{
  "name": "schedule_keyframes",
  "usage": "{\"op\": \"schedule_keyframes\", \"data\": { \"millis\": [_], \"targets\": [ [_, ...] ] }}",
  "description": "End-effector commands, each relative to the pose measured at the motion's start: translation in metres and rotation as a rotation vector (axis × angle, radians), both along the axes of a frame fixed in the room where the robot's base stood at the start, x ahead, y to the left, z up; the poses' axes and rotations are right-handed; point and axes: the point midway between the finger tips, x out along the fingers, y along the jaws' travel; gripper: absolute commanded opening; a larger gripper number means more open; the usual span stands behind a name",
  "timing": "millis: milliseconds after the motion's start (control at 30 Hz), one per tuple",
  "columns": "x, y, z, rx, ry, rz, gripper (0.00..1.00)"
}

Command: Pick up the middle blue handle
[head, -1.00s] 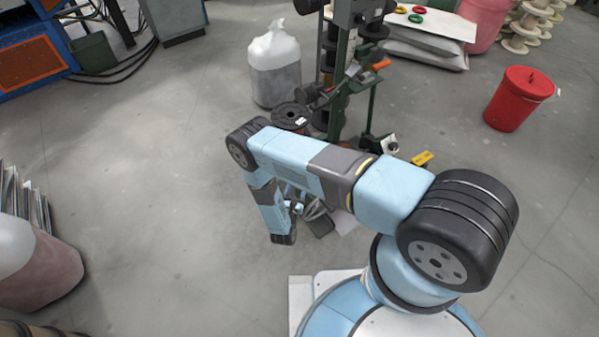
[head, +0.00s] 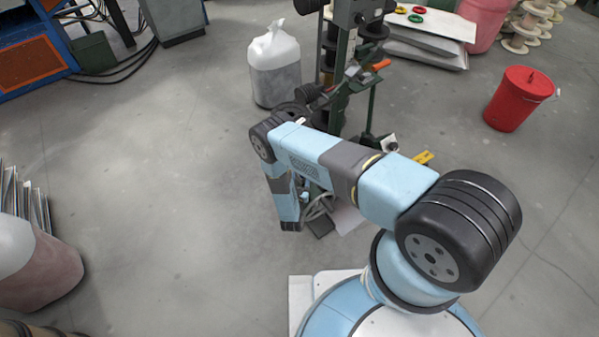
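I cannot make out the middle blue handle or any row of blue handles for certain. My arm hangs across the middle of the head view and covers part of the floor there. The end of my arm points down beside a small cluster of grey and dark parts (head: 320,211). Small light blue bits show there between the arm links, but I cannot tell whether they are a handle or part of my arm. My gripper's fingers cannot be made out, nor whether they hold anything.
A dark green machine stand (head: 341,92) with an orange-red part (head: 381,65) stands just beyond my arm. A white bag-topped container (head: 274,70) is left of it. A yellow item (head: 423,158) lies right of the arm. A red bucket (head: 518,98) stands at right.

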Motion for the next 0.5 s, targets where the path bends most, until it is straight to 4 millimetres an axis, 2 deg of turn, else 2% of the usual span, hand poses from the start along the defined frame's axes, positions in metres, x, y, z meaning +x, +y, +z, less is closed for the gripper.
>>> {"op": "schedule_keyframes", "data": {
  "millis": [400,500],
  "targets": [
    [0.042,-0.013,-0.001,0.002,-0.001,-0.002,0.58],
    [0.047,-0.013,-0.001,0.001,0.0,-0.002,0.58]
  ]
}}
